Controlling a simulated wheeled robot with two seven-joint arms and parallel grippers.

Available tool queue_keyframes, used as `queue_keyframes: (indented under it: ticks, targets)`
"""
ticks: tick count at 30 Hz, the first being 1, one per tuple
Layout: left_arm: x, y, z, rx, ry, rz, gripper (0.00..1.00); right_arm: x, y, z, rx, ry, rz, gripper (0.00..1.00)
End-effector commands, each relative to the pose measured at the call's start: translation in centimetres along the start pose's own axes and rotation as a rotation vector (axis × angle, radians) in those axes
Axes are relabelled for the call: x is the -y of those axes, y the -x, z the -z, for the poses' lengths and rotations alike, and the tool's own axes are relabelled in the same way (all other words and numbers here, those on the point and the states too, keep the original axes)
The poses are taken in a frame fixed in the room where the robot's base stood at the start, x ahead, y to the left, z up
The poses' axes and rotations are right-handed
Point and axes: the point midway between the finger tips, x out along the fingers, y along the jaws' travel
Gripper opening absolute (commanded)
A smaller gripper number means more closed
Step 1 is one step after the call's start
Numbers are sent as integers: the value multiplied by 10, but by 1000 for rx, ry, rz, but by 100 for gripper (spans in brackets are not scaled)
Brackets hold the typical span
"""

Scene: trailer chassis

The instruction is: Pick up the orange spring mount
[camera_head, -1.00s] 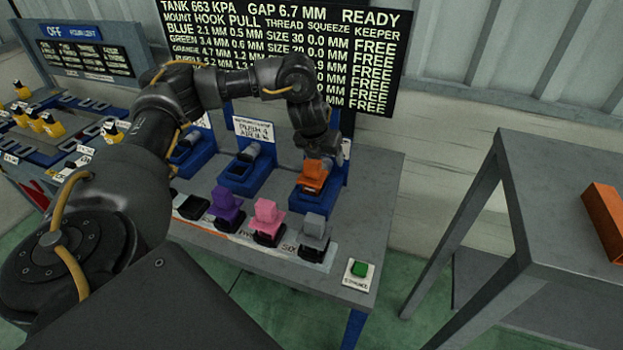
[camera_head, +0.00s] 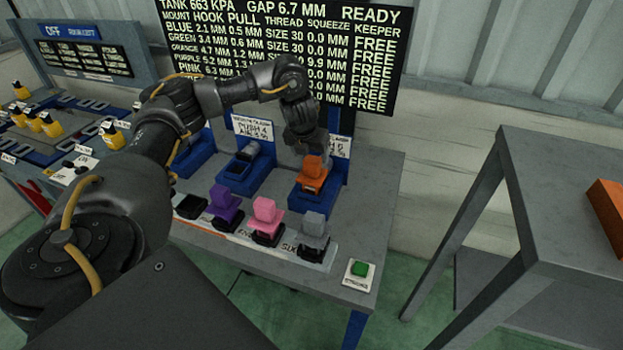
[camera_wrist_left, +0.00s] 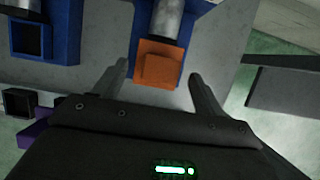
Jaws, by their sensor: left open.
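The orange spring mount (camera_head: 313,172) sits in the rightmost blue holder (camera_head: 308,203) on the grey bench. In the left wrist view the orange spring mount (camera_wrist_left: 160,66) lies between the two spread fingers, at the end of a grey cylinder. My left gripper (camera_head: 304,143) is just above and behind the mount in the head view. Its fingers are small there, but the left wrist view shows the left gripper (camera_wrist_left: 158,75) open, with a gap on each side of the mount. My right gripper is not in view.
A row of purple (camera_head: 226,203), pink (camera_head: 266,215) and grey (camera_head: 314,228) mounts stands along the bench front. A green button (camera_head: 359,269) is at the front right corner. A text screen (camera_head: 300,50) is behind. A separate grey table (camera_head: 560,180) stands to the right.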

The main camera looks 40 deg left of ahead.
Motion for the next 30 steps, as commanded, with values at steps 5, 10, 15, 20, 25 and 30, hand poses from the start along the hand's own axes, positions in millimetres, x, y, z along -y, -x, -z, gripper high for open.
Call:
queue_keyframes:
  ticks: [5, 10, 15, 20, 25, 30]
  targets:
    - [1, -19, 4, -6, 2, 0, 71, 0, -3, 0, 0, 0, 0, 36]
    - [2, -43, 4, -4, 2, 1, 71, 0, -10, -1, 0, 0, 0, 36]
    - [1, -52, 2, -2, 1, 0, 71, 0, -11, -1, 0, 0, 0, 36]
    - [1, -51, 2, 0, 1, 0, 71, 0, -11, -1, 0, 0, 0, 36]
    - [1, -51, 2, -1, 0, 0, 55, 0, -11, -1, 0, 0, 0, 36]
    - [1, -51, 2, -1, 0, 0, 33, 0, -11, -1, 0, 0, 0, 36]
